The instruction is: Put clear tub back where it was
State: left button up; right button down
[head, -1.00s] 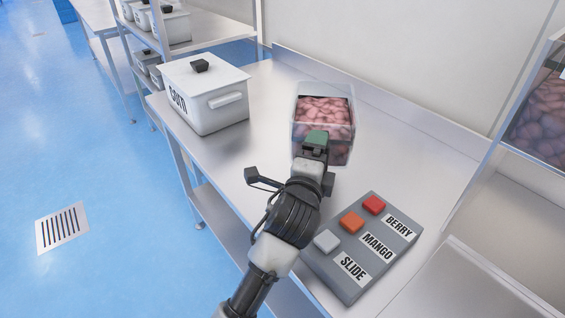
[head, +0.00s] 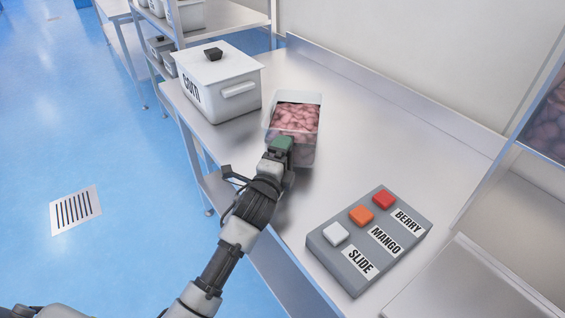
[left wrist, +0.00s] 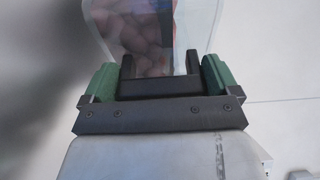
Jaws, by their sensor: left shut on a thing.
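My left gripper (head: 282,146) is shut on the near side of the tub. In the left wrist view the tub's clear wall (left wrist: 155,45) shows beyond the green-padded jaws (left wrist: 158,85), with pieces behind it. I cannot tell from the pictures whether the tub's base touches the counter. My right gripper is not in view.
Bare counter (head: 385,135) is to the right. A rack of bins stands behind.

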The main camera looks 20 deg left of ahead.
pick_arm(q)
jog(key=shift+f, duration=0.7)
jog(key=shift+f, duration=0.2)
jog(key=o, duration=1.2)
jog(key=shift+c, duration=0.2)
